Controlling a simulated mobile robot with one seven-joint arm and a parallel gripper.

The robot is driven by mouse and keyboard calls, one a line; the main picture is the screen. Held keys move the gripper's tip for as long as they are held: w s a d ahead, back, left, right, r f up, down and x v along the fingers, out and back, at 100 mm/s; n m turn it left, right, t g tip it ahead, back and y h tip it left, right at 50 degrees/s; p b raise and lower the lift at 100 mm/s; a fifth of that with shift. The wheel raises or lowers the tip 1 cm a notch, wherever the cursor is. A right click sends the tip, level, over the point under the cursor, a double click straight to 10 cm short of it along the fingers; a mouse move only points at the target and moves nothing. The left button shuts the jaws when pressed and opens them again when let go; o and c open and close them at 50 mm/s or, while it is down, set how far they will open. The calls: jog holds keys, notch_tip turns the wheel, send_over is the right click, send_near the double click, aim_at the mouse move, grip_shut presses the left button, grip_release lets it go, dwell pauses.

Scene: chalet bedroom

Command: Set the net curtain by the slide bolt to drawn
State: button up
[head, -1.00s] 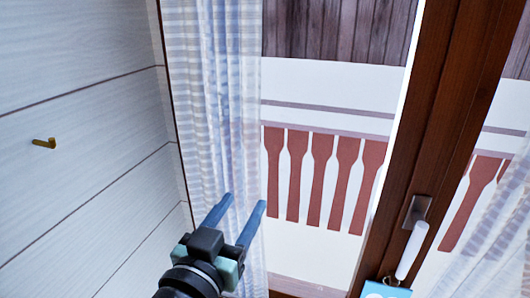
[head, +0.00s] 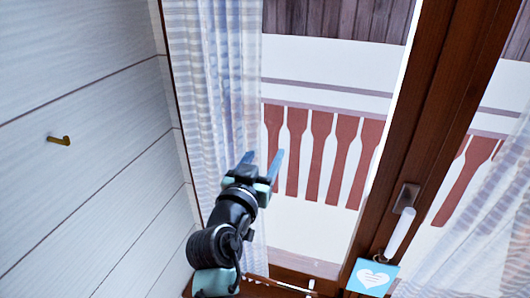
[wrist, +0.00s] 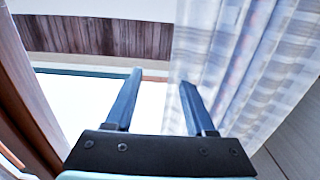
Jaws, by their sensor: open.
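A sheer striped net curtain (head: 205,90) hangs gathered at the left side of the window in the head view. In the wrist view the curtain (wrist: 250,60) fills the right side. Another sheer curtain (head: 470,225) shows at the right edge of the head view. My gripper (head: 262,157) is open and empty, pointing up near the left curtain's inner edge. In the wrist view its fingers (wrist: 160,80) are apart, the right one overlapping the curtain's edge. I cannot tell whether it touches. I cannot clearly make out a slide bolt.
A brown window post (head: 425,120) carries a white handle (head: 400,234). A blue card with a white heart (head: 373,277) hangs below it. A brass hook (head: 58,140) sticks out of the pale plank wall (head: 70,210) at left. The pane beside the curtain looks clear.

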grip_shut()
dwell(1.4)
